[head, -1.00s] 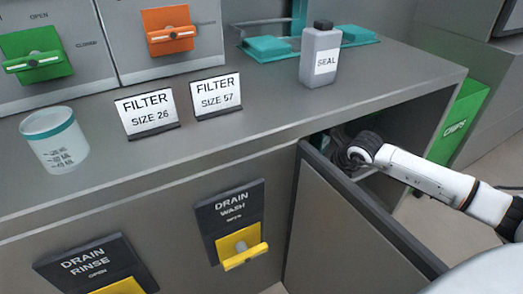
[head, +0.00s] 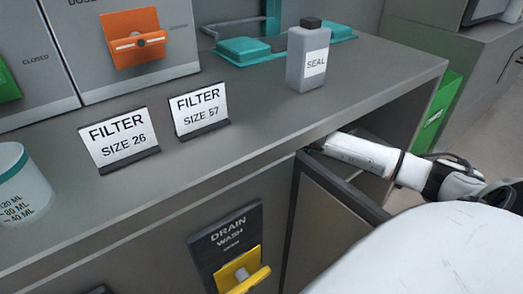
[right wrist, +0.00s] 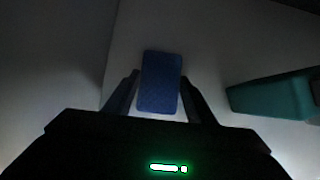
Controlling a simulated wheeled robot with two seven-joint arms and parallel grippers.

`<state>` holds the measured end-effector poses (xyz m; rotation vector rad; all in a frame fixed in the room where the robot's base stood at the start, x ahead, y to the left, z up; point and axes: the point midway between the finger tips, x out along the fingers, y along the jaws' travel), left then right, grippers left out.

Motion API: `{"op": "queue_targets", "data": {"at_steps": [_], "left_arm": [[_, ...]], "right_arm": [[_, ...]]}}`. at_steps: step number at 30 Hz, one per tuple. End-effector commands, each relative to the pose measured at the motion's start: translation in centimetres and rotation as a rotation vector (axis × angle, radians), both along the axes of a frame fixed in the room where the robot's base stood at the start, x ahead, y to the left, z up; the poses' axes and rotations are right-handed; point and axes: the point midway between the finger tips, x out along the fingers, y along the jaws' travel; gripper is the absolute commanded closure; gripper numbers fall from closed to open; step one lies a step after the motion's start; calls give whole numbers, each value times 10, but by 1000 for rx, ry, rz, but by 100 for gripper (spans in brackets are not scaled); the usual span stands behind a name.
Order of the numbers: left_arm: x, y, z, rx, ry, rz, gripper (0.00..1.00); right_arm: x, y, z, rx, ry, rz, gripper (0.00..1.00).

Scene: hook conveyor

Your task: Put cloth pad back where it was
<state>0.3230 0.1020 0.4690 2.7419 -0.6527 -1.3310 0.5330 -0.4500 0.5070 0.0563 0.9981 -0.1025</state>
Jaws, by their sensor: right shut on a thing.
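The blue cloth pad (right wrist: 160,80) is between the fingers of my right gripper (right wrist: 160,98) in the right wrist view. The fingers are shut on its sides. In the head view my right arm reaches into the open cabinet under the counter, and the gripper and pad are hidden inside. The cabinet door (head: 325,225) stands open. My left gripper is not in view.
A teal block-like object (right wrist: 272,94) lies right of the pad inside the cabinet. On the counter (head: 250,120) stand a grey SEAL bottle (head: 308,55), two FILTER signs (head: 119,140) and a measuring cup (head: 20,188). A green bin (head: 433,112) stands beyond the cabinet.

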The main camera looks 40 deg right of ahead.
Motion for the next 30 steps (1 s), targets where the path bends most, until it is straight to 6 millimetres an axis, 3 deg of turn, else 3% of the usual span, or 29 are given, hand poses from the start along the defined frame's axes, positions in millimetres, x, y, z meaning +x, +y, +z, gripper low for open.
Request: {"op": "queue_targets", "data": {"at_steps": [2, 3, 6, 17, 20, 30], "left_arm": [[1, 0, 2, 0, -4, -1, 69], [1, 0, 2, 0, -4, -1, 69], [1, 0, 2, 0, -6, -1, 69], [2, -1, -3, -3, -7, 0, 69], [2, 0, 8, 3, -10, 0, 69], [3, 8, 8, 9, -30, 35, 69]], "right_arm": [[-1, 0, 0, 0, 2, 0, 68], [-1, 0, -1, 0, 3, 0, 46], [-1, 0, 0, 0, 3, 1, 31], [-1, 0, -6, 0, 2, 0, 31], [-6, 1, 9, -2, 1, 2, 31], [-59, 6, 6, -3, 7, 2, 31]]}}
